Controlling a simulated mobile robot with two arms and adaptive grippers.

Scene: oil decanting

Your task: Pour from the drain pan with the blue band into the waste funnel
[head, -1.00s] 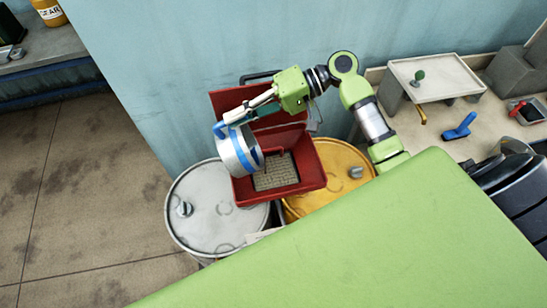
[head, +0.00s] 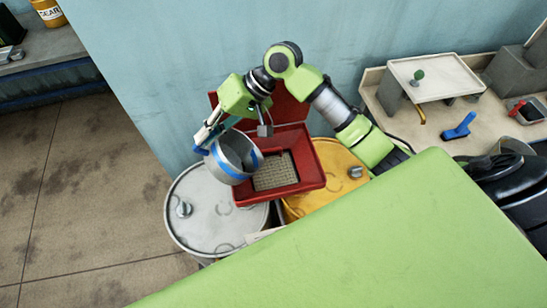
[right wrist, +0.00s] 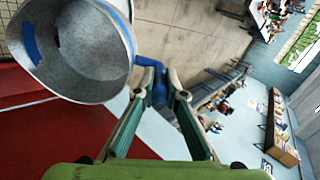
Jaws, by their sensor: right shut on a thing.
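The grey drain pan with the blue band (head: 221,171) hangs over the left edge of the red waste funnel. Its open mouth shows in the head view and it looks tilted. In the right wrist view the pan (right wrist: 95,50) shows its grey inside, with a small dark mark and no clear pool of liquid. My right gripper (head: 203,143) is shut on the pan's blue handle (right wrist: 157,88), at the pan's left side. The waste funnel (head: 313,165) is a square box with a raised lid and a mesh (head: 275,172) in its floor. My left gripper is out of view.
A white drum (head: 205,225) and a yellow drum (head: 335,185) stand under the funnel. A wall rises behind them. A green surface (head: 400,235) fills the front right. A bench at right holds a small white table (head: 435,75) and a blue tool (head: 460,127).

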